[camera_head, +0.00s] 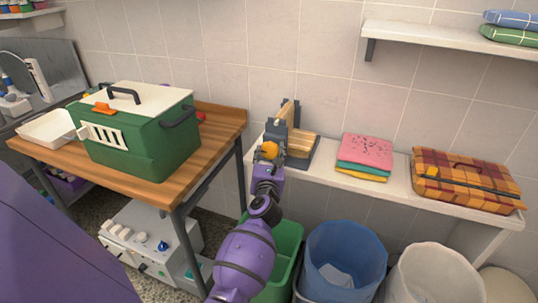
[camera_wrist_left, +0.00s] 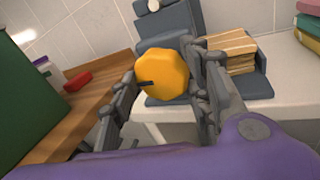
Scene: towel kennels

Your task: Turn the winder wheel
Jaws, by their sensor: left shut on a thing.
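The winder (camera_head: 298,150) is a dark grey stand with a wooden-looking block, on the white bench against the tiled wall. Its yellow lobed wheel (camera_head: 269,150) faces me and also shows large in the left wrist view (camera_wrist_left: 162,74). My left gripper (camera_head: 270,146) is at the wheel, with one finger on each side of it. In the left wrist view the left gripper (camera_wrist_left: 170,80) is shut on the wheel. The grey base of the winder (camera_wrist_left: 255,87) shows behind the fingers. My right gripper is in neither view.
Folded pink, green and yellow towels (camera_head: 365,156) and an orange plaid case (camera_head: 466,179) lie to the right on the white bench. A green carrier (camera_head: 140,128) stands on the wooden table at left. Green, blue (camera_head: 344,255) and white bins stand below.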

